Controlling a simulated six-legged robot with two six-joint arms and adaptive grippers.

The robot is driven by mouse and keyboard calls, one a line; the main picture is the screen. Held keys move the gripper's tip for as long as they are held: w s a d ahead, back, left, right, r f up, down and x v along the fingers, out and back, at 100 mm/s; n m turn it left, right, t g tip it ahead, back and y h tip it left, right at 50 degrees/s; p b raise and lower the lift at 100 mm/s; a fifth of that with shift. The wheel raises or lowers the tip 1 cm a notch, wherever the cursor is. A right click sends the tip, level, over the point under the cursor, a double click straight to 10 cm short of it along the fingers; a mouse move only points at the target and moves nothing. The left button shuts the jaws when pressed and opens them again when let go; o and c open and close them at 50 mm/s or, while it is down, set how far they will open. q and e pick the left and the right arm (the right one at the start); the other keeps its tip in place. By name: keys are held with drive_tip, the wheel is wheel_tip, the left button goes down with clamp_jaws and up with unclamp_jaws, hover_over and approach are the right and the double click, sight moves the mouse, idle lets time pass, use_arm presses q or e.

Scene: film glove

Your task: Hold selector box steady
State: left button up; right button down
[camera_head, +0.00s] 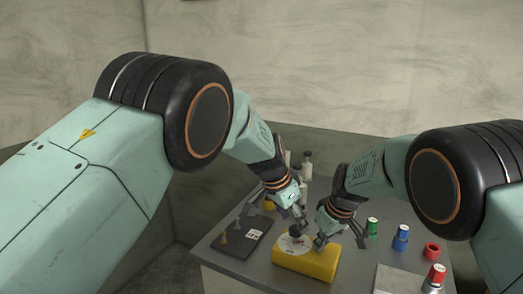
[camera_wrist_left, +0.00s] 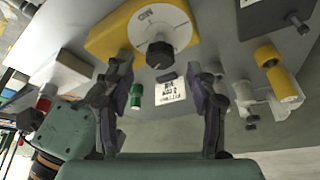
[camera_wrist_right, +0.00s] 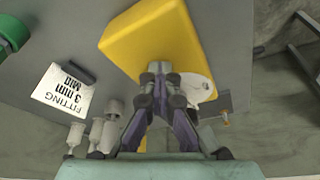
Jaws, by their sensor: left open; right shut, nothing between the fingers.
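The selector box (camera_head: 312,264) is a yellow block on the grey table, with a white dial and a black knob (camera_wrist_left: 160,55) on top. My left gripper (camera_head: 298,222) is open above the dial. In the left wrist view its fingers (camera_wrist_left: 160,68) stand apart, with the knob showing between and beyond their tips. My right gripper (camera_head: 318,246) is shut and empty at the box's right rear side. In the right wrist view its closed tips (camera_wrist_right: 158,68) overlap the yellow box (camera_wrist_right: 145,38); I cannot tell whether they touch it. The white dial (camera_wrist_right: 198,88) is partly hidden by the fingers.
A dark tray (camera_head: 231,246) with small parts lies left of the box. Green (camera_head: 372,227), blue (camera_head: 400,240) and red (camera_head: 432,251) pieces stand to the right. A printed label card (camera_wrist_right: 62,95) lies near the box. Pale fittings (camera_head: 307,160) stand behind.

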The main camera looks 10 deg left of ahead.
use_arm(q)
drive_tip(key=v, duration=0.9)
drive_tip(key=w+a+r+n+t+y, duration=0.1)
drive_tip(key=w+a+r+t, duration=0.1)
drive_tip(key=w+a+t, duration=0.2)
drive_tip(key=w+a+r+n+t+y, duration=0.1)
drive_tip(key=w+a+r+t, duration=0.2)
drive_tip(key=w, duration=0.6)
drive_tip(key=shift+w+a+t+y, duration=0.35)
drive_tip(key=shift+a+t+y, duration=0.05)
drive_tip(key=shift+t, duration=0.6)
drive_tip(key=shift+r, duration=0.1)
